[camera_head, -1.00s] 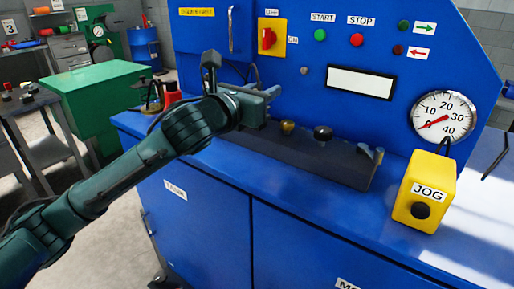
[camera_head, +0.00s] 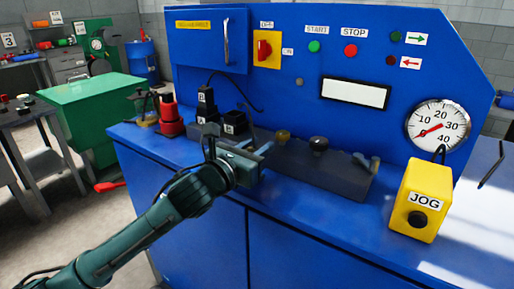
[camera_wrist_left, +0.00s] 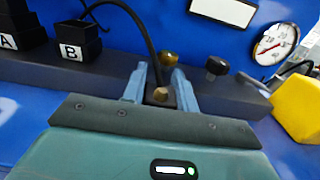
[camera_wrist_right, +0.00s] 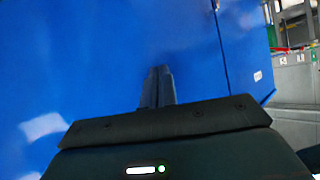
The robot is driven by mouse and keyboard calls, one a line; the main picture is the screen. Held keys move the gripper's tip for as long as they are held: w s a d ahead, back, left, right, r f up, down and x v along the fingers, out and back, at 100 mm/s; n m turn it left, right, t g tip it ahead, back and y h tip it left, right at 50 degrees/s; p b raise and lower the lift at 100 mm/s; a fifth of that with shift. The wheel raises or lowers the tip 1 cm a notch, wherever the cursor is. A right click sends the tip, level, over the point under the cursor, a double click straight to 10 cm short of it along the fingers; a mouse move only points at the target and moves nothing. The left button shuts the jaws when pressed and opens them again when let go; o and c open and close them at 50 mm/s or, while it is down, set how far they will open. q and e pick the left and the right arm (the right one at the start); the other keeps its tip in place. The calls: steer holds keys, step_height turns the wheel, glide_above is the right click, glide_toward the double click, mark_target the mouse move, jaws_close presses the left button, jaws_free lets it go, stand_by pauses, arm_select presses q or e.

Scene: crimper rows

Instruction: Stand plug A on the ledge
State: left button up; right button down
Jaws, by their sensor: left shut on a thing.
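The ledge (camera_head: 325,175) is a long dark grey block on the blue bench, with knobs on top. My left gripper (camera_head: 255,157) is in front of its left part. In the left wrist view its fingers (camera_wrist_left: 160,88) are shut on a small dark plug (camera_wrist_left: 160,97) with a brass end; a black cable reaches it. No letter shows on this plug. Left of it stand a low black holder marked B (camera_wrist_left: 80,40) and a black one marked A (camera_wrist_left: 12,30). My right gripper (camera_wrist_right: 157,87) is shut and empty.
A brass knob (camera_head: 283,135) and a black knob (camera_head: 318,145) stick up from the ledge. A red bottle (camera_head: 170,119) stands left on the bench. A yellow JOG box (camera_head: 421,198) stands at the right. The bench front between is clear.

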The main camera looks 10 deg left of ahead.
arm_select(q)
steer(key=shift+f, duration=0.1)
steer(key=o, duration=0.5)
steer(key=shift+f, duration=0.1)
steer(key=o, duration=0.5)
